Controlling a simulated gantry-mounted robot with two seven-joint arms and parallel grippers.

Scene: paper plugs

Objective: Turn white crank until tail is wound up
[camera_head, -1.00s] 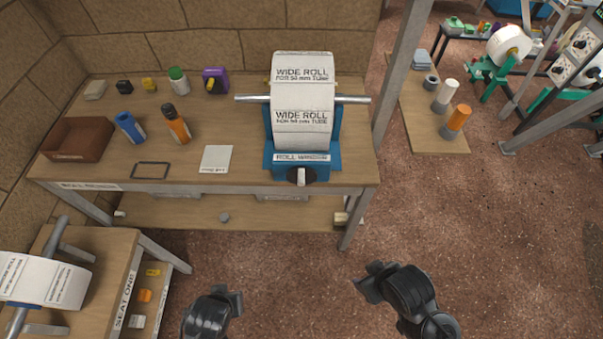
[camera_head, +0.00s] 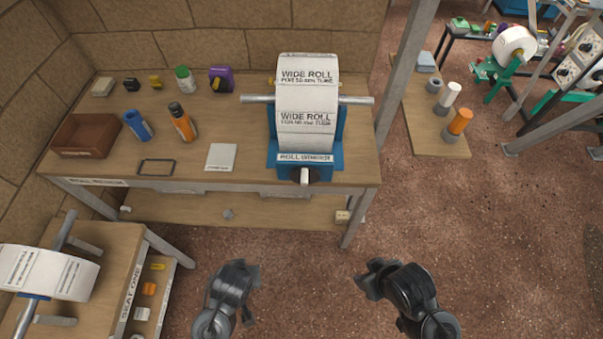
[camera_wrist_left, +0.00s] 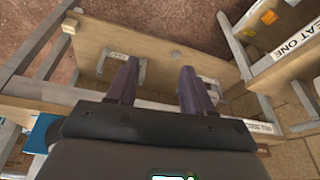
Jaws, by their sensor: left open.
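The roll winder (camera_head: 345,150) is a blue stand at the right front of the bench. It bears a wide white paper roll (camera_head: 307,100) on a grey bar. The white crank (camera_head: 304,177) sits on a dark hub at the stand's front and points down. My left gripper (camera_head: 252,291) is in front of the bench and below it in the picture, apart from the crank. In the left wrist view its two fingers (camera_wrist_left: 157,85) are spread with nothing between them. My right gripper (camera_head: 366,278) is to the right, also apart from the winder; its finger gap is unclear.
The bench (camera_head: 100,180) holds a brown box (camera_head: 87,135), bottles and a white card (camera_head: 221,157) left of the winder. A smaller table (camera_head: 92,240) with another roll (camera_head: 50,272) stands at the lower left. The floor before the bench is clear.

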